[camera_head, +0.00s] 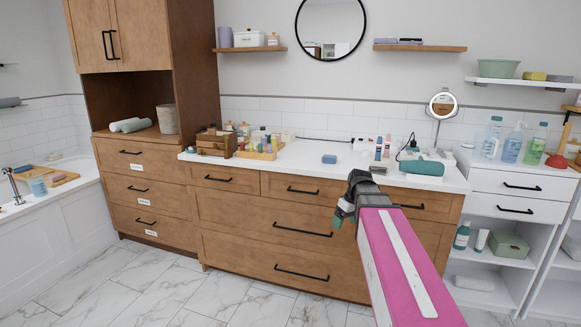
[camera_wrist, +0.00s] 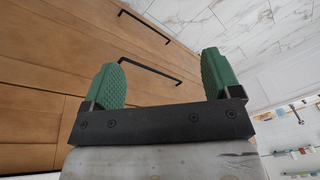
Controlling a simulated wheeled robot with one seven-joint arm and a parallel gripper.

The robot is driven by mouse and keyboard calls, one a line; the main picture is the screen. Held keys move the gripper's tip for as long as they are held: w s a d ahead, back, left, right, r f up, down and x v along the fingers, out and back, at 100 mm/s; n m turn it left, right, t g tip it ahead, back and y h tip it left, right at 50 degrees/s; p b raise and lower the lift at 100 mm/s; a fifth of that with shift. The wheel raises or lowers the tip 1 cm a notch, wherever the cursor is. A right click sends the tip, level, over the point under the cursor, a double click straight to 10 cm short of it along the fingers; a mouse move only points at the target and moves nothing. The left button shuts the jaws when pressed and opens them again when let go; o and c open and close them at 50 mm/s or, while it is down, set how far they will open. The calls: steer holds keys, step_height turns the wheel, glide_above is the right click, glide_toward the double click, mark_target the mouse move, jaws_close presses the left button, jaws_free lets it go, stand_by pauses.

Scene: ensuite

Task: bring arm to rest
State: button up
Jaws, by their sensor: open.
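My gripper (camera_head: 342,213) is at the end of my pink and white arm, in front of the wooden drawer cabinet (camera_head: 240,232) in the head view. In the wrist view my gripper (camera_wrist: 168,82) has its two green fingers wide apart, open and with nothing between them. The wooden drawer fronts (camera_wrist: 60,60) and a black handle (camera_wrist: 150,72) show behind the fingers. The fingers appear apart from the cabinet, though the exact gap cannot be told.
The white counter (camera_head: 290,165) holds a blue sponge (camera_head: 329,159), a wooden caddy, bottles and a round mirror (camera_head: 443,104). A white shelf unit (camera_head: 510,190) stands at right, a bathtub (camera_head: 70,225) at left. The marble floor (camera_head: 150,280) in front is clear.

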steer(key=s+f+m+h, duration=0.1)
steer(key=s+f+m, duration=0.2)
steer(key=s+f, duration=0.3)
steer(key=s+a+f+m+h, duration=0.1)
steer(key=s+f+m, duration=0.2)
steer(key=s+f, duration=0.4)
step_height(320, 180, down, 5)
steer(key=shift+s+a+f+m+g, duration=0.1)
steer(key=shift+s+a+m+g, duration=0.05)
steer(key=shift+a+m+g, duration=0.2)
